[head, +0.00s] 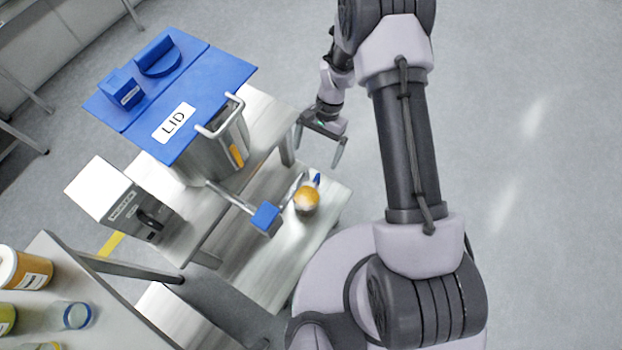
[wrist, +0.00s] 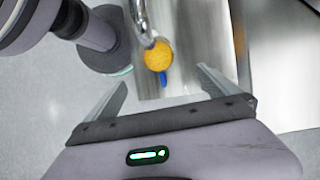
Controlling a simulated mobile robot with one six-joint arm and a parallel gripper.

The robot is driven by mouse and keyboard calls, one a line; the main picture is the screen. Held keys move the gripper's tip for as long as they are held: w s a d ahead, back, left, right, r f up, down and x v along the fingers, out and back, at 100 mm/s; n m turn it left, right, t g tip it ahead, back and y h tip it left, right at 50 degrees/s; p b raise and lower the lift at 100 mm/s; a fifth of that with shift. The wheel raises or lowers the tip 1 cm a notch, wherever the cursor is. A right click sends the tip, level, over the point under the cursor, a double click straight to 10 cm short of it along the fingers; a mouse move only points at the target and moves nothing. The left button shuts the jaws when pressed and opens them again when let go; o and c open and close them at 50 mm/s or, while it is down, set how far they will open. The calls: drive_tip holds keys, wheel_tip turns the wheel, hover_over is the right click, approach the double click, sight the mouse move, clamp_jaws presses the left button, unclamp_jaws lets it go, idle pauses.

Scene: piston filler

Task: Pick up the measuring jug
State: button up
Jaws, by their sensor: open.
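The measuring jug (head: 307,201) looks like a small round vessel filled with something orange, with a blue handle. It stands on the metal lower shelf under the filler's bent metal spout. The jug (wrist: 158,56) also shows in the wrist view, its blue handle pointing toward my gripper. My gripper (head: 319,148) is open and empty, above and beyond the jug in the head view, apart from it. In the wrist view the open fingers (wrist: 163,82) lie to either side of the handle's line. The jug's lower body is hidden from above.
The filler's hopper has a blue lid (head: 172,90) and metal bar handle. A blue valve block (head: 265,218) sits on the spout pipe beside the jug. A motor box (head: 108,190) is at left. A side table (head: 110,318) holds several jars. Open floor lies to the right.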

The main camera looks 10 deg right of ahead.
drive_tip(key=b+x, duration=0.6)
drive_tip(key=x, duration=0.9)
drive_tip(key=shift+d+f, duration=0.35)
drive_tip(key=c, duration=2)
